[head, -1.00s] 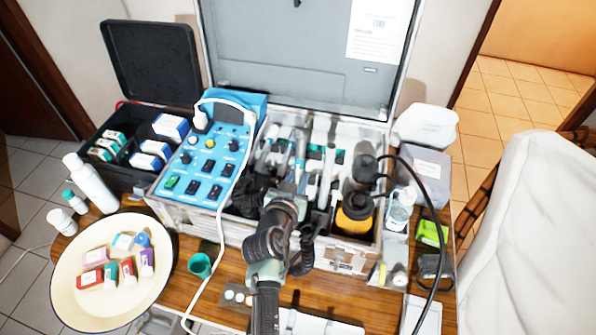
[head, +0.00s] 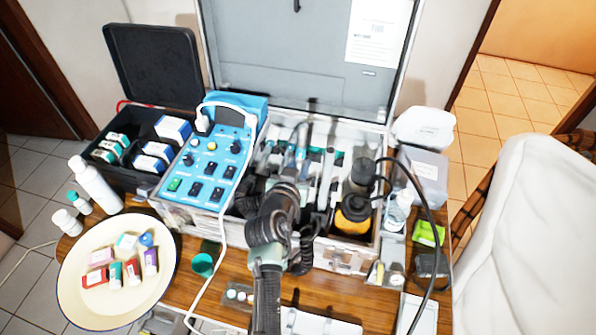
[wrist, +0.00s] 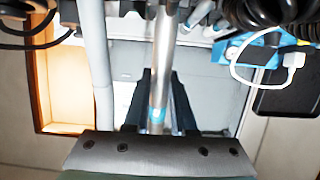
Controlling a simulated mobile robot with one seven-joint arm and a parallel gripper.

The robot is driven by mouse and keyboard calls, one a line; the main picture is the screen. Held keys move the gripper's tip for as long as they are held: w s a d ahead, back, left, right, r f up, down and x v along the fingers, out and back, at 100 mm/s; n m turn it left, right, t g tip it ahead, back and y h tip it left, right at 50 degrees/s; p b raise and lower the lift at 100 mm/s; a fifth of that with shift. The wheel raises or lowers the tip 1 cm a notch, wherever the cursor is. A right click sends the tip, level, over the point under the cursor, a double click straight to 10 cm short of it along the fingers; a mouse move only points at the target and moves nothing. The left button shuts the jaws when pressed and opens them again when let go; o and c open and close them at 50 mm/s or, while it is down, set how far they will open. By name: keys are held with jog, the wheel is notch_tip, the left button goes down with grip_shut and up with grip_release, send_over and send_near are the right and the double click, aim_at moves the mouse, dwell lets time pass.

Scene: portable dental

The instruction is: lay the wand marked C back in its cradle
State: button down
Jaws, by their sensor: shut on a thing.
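My gripper (wrist: 160,112) is shut on a slim silver wand (wrist: 163,58) with a light blue band, which runs lengthwise between the dark fingers in the wrist view. No letter C is readable on it. In the head view my gripper is over the middle of the open metal case (head: 345,258), largely hidden behind my own arm. Another pale wand (head: 327,165) stands in the case just to the right. It is hard to tell which holder is the cradle of wand C, or whether the held wand touches one.
A blue control panel (head: 211,165) with a white cable is left of my arm. A cream basin (head: 75,300) and green cup (head: 202,265) are at front left.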

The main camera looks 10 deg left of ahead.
aim_at(300, 155)
jog(key=shift+w+r+p, duration=0.3)
jog(key=shift+r+p, duration=0.1)
jog(key=shift+r, duration=0.4)
jog(key=shift+w+r+p, duration=0.3)
jog(key=shift+r+p, duration=0.05)
jog(key=shift+r, duration=0.45)
